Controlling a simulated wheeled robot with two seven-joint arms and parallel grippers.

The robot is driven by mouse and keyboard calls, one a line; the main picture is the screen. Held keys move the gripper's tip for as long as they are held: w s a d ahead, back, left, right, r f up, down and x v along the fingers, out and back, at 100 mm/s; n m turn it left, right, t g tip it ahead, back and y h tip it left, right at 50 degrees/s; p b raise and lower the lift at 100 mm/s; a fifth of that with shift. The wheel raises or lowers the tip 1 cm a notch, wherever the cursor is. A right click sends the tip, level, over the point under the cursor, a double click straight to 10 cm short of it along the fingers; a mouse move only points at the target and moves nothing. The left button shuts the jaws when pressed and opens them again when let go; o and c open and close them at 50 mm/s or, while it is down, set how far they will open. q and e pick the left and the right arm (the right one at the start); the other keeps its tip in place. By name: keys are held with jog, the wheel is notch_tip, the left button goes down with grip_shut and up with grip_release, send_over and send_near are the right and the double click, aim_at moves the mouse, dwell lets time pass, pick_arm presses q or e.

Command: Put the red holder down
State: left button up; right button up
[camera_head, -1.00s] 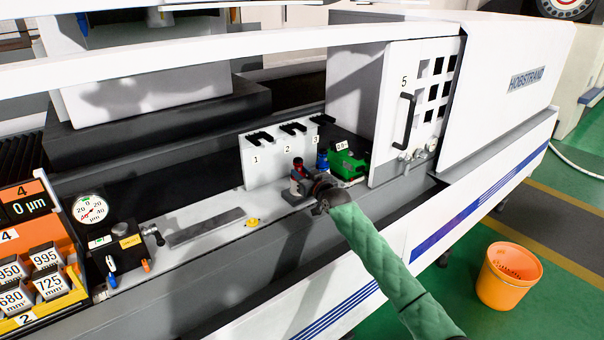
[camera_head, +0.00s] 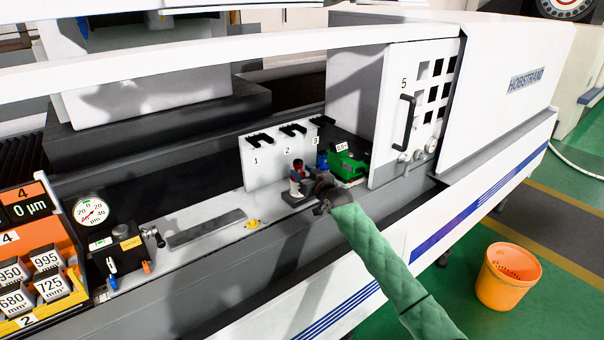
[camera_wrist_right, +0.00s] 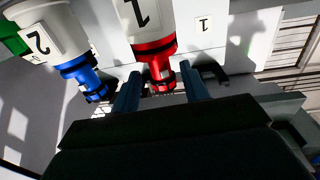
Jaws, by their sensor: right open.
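The red holder (camera_head: 297,171) has a red and black top and a white lower body. It stands upright on a dark block on the machine's front ledge, left of my right gripper. In the right wrist view the red holder (camera_wrist_right: 153,46) shows its red rings and a white part marked 1. My right gripper (camera_wrist_right: 160,78) is open, with its two fingers on either side of the holder's red and black end; I cannot tell whether they touch it. In the head view my right gripper (camera_head: 312,186) is small and partly hidden by its own wrist. My left gripper is out of view.
A blue holder (camera_head: 322,161) stands just behind, and a green block (camera_head: 348,165) lies to the right. A white rack (camera_head: 262,165) numbered 1 to 3 has empty black forks. A dial gauge (camera_head: 91,211) and a flat grey bar (camera_head: 207,228) are on the left.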

jog(key=shift+b+v, duration=0.35)
jog(key=shift+v, duration=0.8)
jog(key=shift+s+d+f, duration=0.1)
jog(key=shift+s+d, duration=0.1)
jog(key=shift+s, duration=0.1)
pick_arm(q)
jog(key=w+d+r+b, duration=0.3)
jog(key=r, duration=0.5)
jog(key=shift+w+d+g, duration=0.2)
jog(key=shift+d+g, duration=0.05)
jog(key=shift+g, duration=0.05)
pick_arm(e)
send_near(300, 170)
jog(key=shift+v, duration=1.6)
jog(key=shift+d+f, duration=0.15)
